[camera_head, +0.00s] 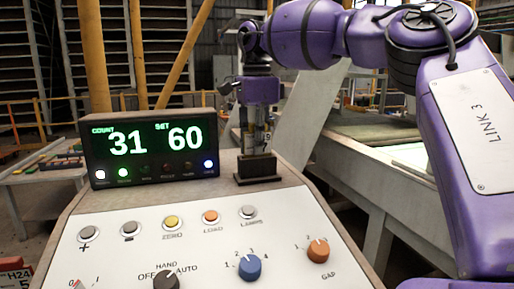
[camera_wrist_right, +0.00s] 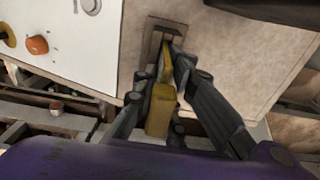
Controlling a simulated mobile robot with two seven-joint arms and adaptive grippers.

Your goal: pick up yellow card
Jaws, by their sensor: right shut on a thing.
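My right gripper (camera_head: 256,142) points down above a small dark block (camera_head: 257,168) at the right rear of the control panel. In the right wrist view the gripper (camera_wrist_right: 168,75) is shut on the yellow card (camera_wrist_right: 161,112), which sits between its fingers. The card's far end reaches toward the dark block (camera_wrist_right: 168,27). I cannot tell whether it is still in the block. In the head view the card cannot be made out. My left gripper is not in view.
A display (camera_head: 150,147) reading 31 and 60 stands left of the gripper. The panel face (camera_head: 205,262) has buttons, a blue knob (camera_head: 249,267) and an orange knob (camera_head: 318,250). A grey machine bed (camera_head: 365,180) lies to the right.

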